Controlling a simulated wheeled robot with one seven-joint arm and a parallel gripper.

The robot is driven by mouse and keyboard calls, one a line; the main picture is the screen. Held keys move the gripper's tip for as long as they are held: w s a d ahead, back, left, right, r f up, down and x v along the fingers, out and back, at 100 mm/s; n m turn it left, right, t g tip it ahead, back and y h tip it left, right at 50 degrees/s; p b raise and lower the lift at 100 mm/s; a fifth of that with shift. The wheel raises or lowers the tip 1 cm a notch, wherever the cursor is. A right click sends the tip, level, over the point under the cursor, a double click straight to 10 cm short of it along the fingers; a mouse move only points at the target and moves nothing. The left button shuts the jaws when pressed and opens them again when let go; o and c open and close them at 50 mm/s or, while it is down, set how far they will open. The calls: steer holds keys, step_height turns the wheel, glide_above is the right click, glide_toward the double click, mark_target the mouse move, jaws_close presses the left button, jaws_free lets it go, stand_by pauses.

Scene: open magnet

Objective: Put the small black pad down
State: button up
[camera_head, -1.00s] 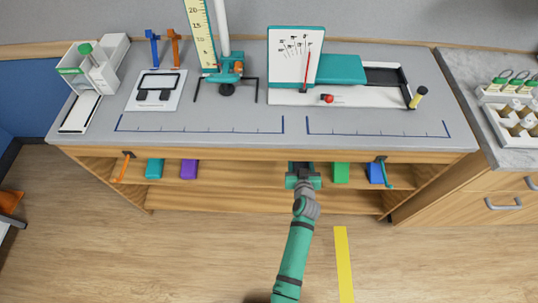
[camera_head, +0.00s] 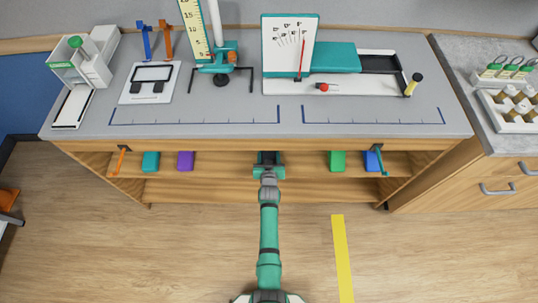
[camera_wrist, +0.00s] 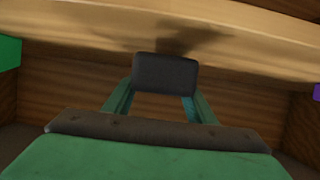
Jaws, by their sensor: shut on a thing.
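The small black pad (camera_wrist: 165,73) is held between the two teal fingers of my gripper (camera_wrist: 160,100) in the wrist view. It is a dark rounded block, close to a light wooden board that carries a dark shadow. A contact with the board cannot be made out. In the head view my gripper (camera_head: 269,160) is at the open front of the shelf under the bench, between the purple block and the green block. The pad is hard to tell apart from the gripper there.
A purple block (camera_head: 186,161) and a teal block (camera_head: 151,161) stand left on the shelf (camera_head: 225,165). A green block (camera_head: 337,161) and a blue block (camera_head: 372,161) stand right. The bench top (camera_head: 200,115) overhangs. Shelf room beside my gripper is clear.

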steer(key=shift+d+f, duration=0.1)
steer(key=shift+f, duration=0.7)
steer(key=shift+f, duration=0.1)
